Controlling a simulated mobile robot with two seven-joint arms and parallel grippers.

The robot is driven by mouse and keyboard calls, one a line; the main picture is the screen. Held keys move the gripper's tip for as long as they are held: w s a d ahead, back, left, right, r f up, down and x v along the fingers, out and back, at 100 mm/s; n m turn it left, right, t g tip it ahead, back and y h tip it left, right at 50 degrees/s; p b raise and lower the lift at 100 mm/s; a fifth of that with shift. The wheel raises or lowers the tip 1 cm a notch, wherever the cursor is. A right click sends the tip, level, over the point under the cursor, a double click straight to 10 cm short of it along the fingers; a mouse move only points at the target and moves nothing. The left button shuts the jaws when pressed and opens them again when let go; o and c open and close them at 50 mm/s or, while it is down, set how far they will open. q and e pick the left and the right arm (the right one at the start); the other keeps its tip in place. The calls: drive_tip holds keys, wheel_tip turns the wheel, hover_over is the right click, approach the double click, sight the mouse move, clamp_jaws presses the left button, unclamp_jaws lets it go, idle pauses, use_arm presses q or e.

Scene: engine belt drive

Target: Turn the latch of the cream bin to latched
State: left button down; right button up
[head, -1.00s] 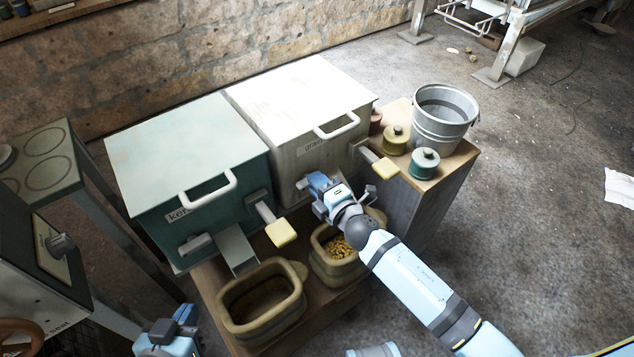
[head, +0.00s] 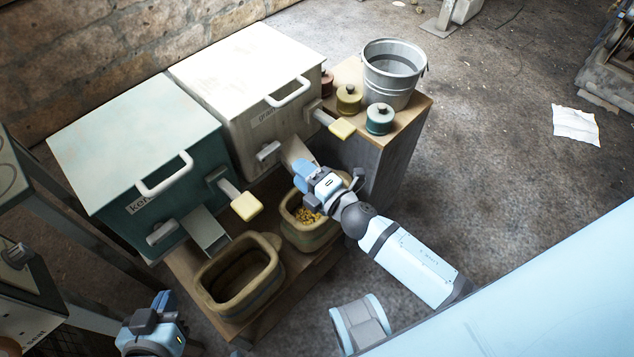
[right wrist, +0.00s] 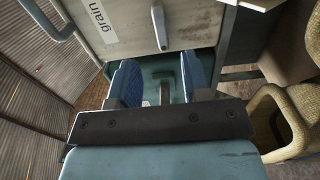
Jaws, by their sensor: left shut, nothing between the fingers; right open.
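The cream bin (head: 245,75), labelled "grain", stands right of the teal bin. A small grey handle (head: 268,151), which looks like its latch, sits low on its front, lying nearly sideways; it also shows in the right wrist view (right wrist: 160,28). A yellow-tipped lever (head: 341,128) sticks out at the bin's right. My right gripper (head: 308,178) is open and empty, in front of the bin and apart from the handle. Its blue fingers (right wrist: 160,82) show in the right wrist view. My left gripper (head: 155,328) is shut and empty at the bottom left.
The teal bin (head: 135,150) has its own yellow-tipped lever (head: 246,206). An empty tub (head: 240,318) and a tub (head: 310,245) holding yellow grain stand below. A bucket (head: 392,92) and several lidded jars stand on the right cabinet. Floor to the right is mostly open.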

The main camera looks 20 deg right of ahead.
drive_tip(key=v, duration=0.4)
drive_tip(key=shift+s+d, duration=0.15)
drive_tip(key=shift+s, duration=0.25)
